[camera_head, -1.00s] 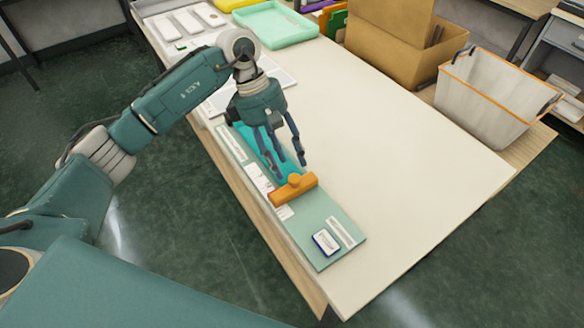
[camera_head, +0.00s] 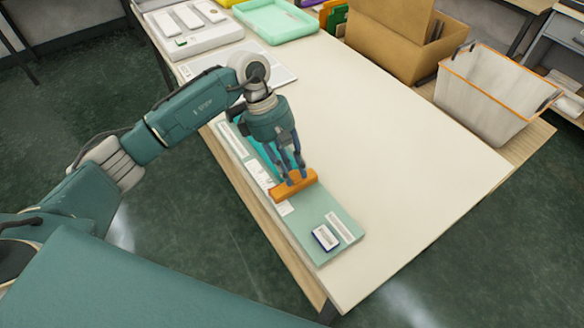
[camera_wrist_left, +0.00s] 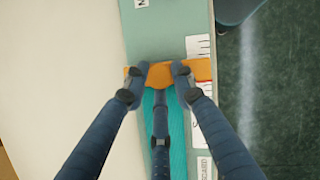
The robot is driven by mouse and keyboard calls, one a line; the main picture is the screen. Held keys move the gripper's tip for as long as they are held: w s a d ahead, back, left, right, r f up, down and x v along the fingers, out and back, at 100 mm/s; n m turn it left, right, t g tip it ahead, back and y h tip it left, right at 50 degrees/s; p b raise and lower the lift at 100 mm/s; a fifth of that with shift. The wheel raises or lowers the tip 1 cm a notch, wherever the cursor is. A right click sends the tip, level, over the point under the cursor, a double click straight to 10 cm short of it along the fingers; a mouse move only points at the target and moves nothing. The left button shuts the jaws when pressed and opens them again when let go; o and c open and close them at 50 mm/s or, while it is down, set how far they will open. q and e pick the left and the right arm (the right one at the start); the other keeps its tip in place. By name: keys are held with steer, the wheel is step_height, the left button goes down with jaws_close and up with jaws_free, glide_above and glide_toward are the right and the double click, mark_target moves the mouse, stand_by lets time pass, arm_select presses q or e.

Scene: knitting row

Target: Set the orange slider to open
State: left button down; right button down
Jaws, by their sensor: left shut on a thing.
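The orange slider (camera_head: 299,184) sits across the pale green board (camera_head: 314,212) on the table, part way along a turquoise strip. It also shows in the left wrist view (camera_wrist_left: 201,70), with the turquoise strip (camera_wrist_left: 178,135) running back from it. My left gripper (camera_head: 294,180) is over the slider, its fingers shut on the slider's middle; in the left wrist view the fingertips (camera_wrist_left: 160,77) flank its knob. The fingers hide part of the slider. My right gripper is not in view.
A blue-edged label block (camera_head: 325,237) and a white label lie at the board's near end. A mint tray (camera_head: 275,20), a cardboard box (camera_head: 395,50) and a white basket (camera_head: 490,95) stand farther back. The table's middle is clear.

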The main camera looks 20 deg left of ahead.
arm_select(q)
steer(key=s+d+b, duration=0.1)
steer(key=s+d, duration=0.1)
steer(key=d, duration=0.1)
steer(key=s+d+b, duration=0.1)
steer(key=shift+s+d+b, duration=0.25)
steer(key=shift+d+b, duration=0.05)
steer(key=shift+d, duration=0.1)
steer(key=shift+s+d, duration=0.2)
steer(key=c, duration=1.6)
jaws_free()
steer(key=shift+o, duration=0.8)
steer(key=shift+s+d+r, duration=0.1)
